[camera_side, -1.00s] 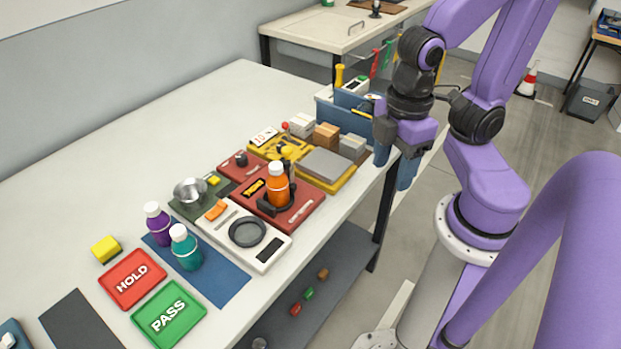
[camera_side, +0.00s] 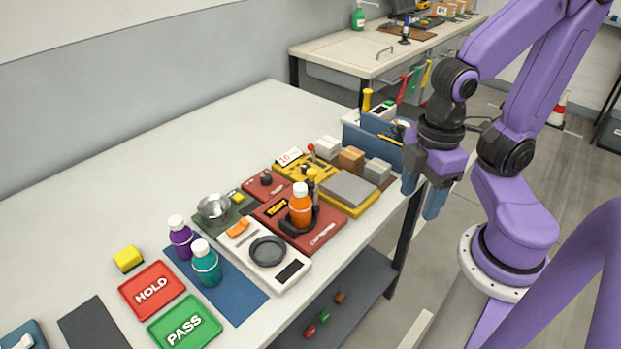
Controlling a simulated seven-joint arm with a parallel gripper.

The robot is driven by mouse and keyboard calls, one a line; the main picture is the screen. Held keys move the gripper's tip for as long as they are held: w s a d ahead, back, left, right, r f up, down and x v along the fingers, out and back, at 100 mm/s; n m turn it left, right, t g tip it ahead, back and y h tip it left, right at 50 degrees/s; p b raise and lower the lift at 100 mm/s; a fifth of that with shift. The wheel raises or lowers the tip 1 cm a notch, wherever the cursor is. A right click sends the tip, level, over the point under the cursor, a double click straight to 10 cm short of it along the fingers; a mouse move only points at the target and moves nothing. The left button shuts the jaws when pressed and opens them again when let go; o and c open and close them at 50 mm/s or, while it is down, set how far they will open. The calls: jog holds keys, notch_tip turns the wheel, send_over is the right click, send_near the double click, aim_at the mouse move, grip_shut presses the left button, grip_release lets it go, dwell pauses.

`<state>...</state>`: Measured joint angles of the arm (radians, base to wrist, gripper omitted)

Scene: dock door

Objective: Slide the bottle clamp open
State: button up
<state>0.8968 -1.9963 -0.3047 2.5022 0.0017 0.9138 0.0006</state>
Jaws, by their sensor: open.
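An orange bottle (camera_side: 301,207) with a white cap stands upright in the black bottle clamp (camera_side: 296,226). The clamp sits on a red base plate (camera_side: 322,233) on the table, and its dark jaws are around the lower part of the bottle. How far the clamp is closed is too small to tell. My gripper (camera_side: 423,198) is open and empty, pointing down. It is right of the clamp, by the table's right edge, and apart from everything on the table.
A white scale (camera_side: 292,271) is in front of the clamp. Purple (camera_side: 181,240) and teal (camera_side: 206,265) bottles stand on a blue mat. A yellow-based grey platform (camera_side: 347,188) and a blue bin (camera_side: 352,136) stand behind the clamp.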

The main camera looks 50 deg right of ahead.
dwell(0.3)
jog(key=shift+c, duration=0.8)
notch_tip(320, 180, up, 12)
jog(key=m, duration=0.4)
send_over(312, 171)
notch_tip(312, 171, down, 16)
jog(key=shift+f, duration=0.25)
